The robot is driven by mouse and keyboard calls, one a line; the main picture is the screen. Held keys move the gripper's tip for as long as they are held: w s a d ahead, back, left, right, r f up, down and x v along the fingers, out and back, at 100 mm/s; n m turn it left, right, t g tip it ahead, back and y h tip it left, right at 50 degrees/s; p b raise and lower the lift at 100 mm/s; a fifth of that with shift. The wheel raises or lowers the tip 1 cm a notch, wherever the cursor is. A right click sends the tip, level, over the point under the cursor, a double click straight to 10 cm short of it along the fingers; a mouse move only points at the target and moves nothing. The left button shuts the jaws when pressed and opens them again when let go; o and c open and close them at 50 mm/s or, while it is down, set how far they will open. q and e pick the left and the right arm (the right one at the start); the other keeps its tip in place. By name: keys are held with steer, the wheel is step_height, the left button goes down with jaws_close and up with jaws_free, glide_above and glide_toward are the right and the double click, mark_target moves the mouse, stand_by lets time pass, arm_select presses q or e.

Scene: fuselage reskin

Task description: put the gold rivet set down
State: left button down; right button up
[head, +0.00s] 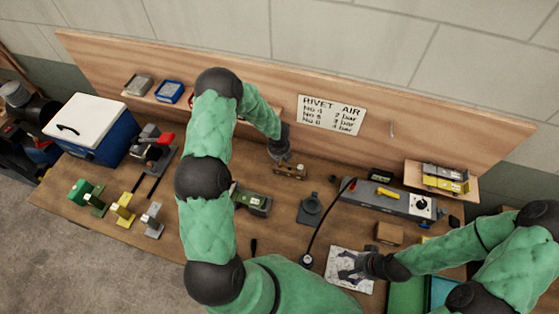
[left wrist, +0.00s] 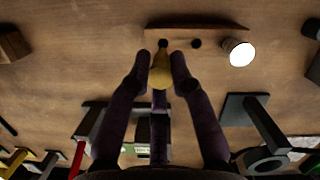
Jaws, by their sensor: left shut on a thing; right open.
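My left gripper (left wrist: 160,75) is shut on the gold rivet set (left wrist: 160,68), which shows between the two dark fingertips in the left wrist view. Its far end lines up with a dark hole at the left of a small wooden rack (left wrist: 210,32); I cannot tell whether it touches the rack. A second hole is empty, and a bright silver piece (left wrist: 240,53) stands at the rack's right end. In the head view my left gripper (head: 281,153) is just above the rack (head: 290,173), and the gold set is hidden. My right gripper (head: 358,270) is open over a white sheet (head: 340,284).
A grey-green tool block (head: 252,201) and a dark stand (head: 311,207) are near the rack. A long grey unit (head: 388,200) lies to the right. Green, yellow and grey stands and a blue cooler (head: 92,130) are at left. The backboard (head: 330,85) rises behind.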

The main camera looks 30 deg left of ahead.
arm_select(q)
steer(key=shift+w+f, duration=0.2)
steer(key=shift+f, duration=0.05)
steer(key=shift+w+a+f, duration=0.1)
steer(key=shift+f, duration=1.45)
arm_select(e)
steer(key=shift+r, duration=0.15)
arm_select(q)
steer(key=shift+f, duration=0.1)
steer(key=shift+f, duration=0.35)
arm_select(e)
steer(key=shift+f, duration=0.4)
arm_select(q)
steer(key=c, duration=1.1)
jaws_free()
steer(key=shift+r, duration=0.1)
arm_select(e)
steer(key=shift+r, duration=0.1)
